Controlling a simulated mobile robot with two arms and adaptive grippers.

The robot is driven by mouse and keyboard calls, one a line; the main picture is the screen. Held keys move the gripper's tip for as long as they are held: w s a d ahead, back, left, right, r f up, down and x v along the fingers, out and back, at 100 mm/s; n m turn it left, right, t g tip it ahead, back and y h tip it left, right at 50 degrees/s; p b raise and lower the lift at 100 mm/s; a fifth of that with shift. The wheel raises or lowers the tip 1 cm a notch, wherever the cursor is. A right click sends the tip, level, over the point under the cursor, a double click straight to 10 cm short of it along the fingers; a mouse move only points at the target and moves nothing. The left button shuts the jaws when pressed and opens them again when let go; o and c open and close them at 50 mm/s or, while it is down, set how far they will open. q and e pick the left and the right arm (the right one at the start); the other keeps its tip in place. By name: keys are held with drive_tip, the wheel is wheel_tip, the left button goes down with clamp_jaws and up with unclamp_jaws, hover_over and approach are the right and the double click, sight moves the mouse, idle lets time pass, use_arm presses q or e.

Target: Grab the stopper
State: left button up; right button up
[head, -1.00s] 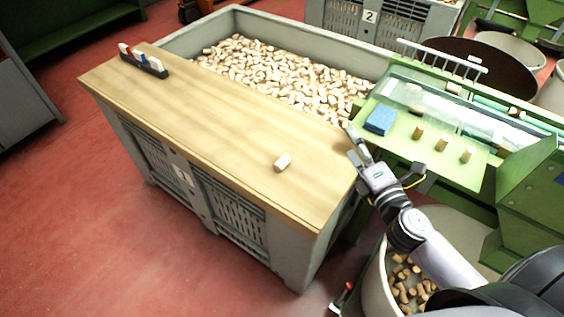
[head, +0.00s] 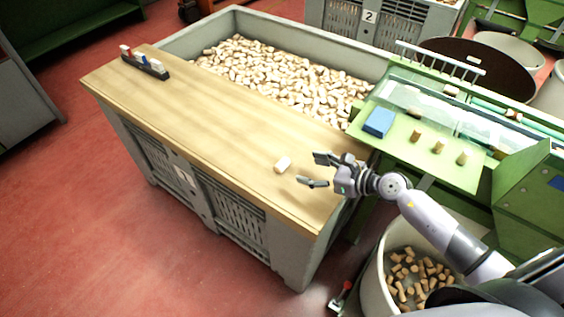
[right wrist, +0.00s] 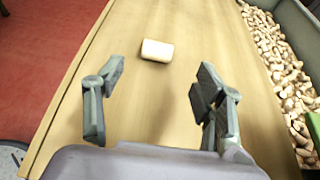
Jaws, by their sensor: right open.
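A single pale cork stopper (head: 283,164) lies on its side on the wooden board (head: 205,120) that covers part of a grey crate. It also shows in the right wrist view (right wrist: 157,50), beyond the fingertips and a little left of the middle between them. My right gripper (head: 308,170) is open and empty, just right of the stopper with its fingers pointing toward it. In the right wrist view its two fingers (right wrist: 158,82) stand wide apart, and neither touches the stopper. My left gripper is not in view.
The crate (head: 175,44) behind the board is full of loose corks. Three corks stand on a green machine table (head: 440,170) beside a blue block (head: 379,121). A small rack (head: 145,63) sits at the board's far left. A bin (head: 372,275) of corks stands below my right arm.

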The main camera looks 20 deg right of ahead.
sight(283, 163)
drive_tip(key=p+x, duration=0.1)
drive_tip(key=x, duration=0.8)
drive_tip(key=shift+w+a, duration=0.15)
drive_tip(key=shift+a, duration=0.1)
drive_tip(key=c, duration=0.8)
